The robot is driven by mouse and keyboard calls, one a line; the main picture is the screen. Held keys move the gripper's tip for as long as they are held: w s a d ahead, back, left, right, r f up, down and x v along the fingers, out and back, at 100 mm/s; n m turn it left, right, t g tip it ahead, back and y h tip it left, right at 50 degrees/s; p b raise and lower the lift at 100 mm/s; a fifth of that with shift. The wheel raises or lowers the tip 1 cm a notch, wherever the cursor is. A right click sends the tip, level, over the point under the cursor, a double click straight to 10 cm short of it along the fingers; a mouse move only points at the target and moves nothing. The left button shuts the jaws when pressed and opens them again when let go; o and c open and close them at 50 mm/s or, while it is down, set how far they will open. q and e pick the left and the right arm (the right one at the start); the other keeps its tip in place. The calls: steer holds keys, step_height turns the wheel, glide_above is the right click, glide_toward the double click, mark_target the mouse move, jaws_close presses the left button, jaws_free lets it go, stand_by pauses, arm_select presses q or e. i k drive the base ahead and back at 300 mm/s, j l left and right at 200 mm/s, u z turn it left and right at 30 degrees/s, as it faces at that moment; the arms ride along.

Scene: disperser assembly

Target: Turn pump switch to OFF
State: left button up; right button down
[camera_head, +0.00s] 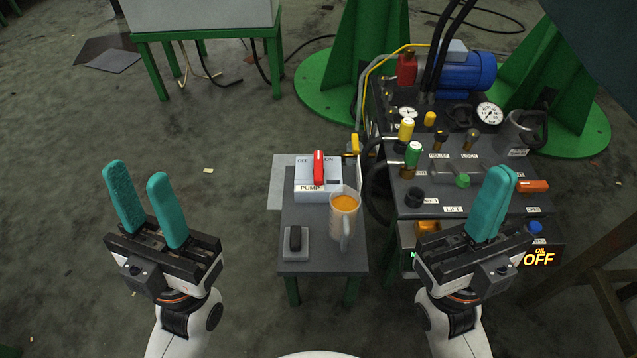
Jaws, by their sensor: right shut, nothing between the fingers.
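The pump switch box (310,190) is white-grey, marked PUMP, with OFF at its left and ON at its right. It sits on the small grey table. Its red lever (319,168) stands roughly upright, a little right of the box's middle; its exact setting I cannot tell. My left gripper (146,190) is open and empty, left of the table and apart from it. My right gripper (499,182) is shut and empty, in front of the hydraulic panel, well right of the switch. Neither gripper touches the switch.
A clear jug of orange liquid (345,215) stands right of the switch, near the table edge. A dark rocker on a grey base (295,242) lies in front. The hydraulic panel (450,195) with valves and gauges is at the right.

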mark_target(317, 170)
steer(key=k+z, duration=0.1)
steer(key=z, duration=0.85)
steer(key=k+l+z, duration=0.1)
steer(key=z, duration=0.35)
steer(key=j+z, duration=0.2)
steer(key=j, duration=0.3)
steer(key=j+z, duration=0.15)
steer(key=j, duration=0.4)
steer(key=k+j+z, duration=0.2)
steer(key=j, duration=0.3)
steer(key=j+z, duration=0.2)
steer(key=j, duration=0.3)
steer(key=k+j+z, duration=0.2)
steer(key=j, duration=0.25)
steer(key=k+j, duration=0.1)
steer(key=j, duration=0.45)
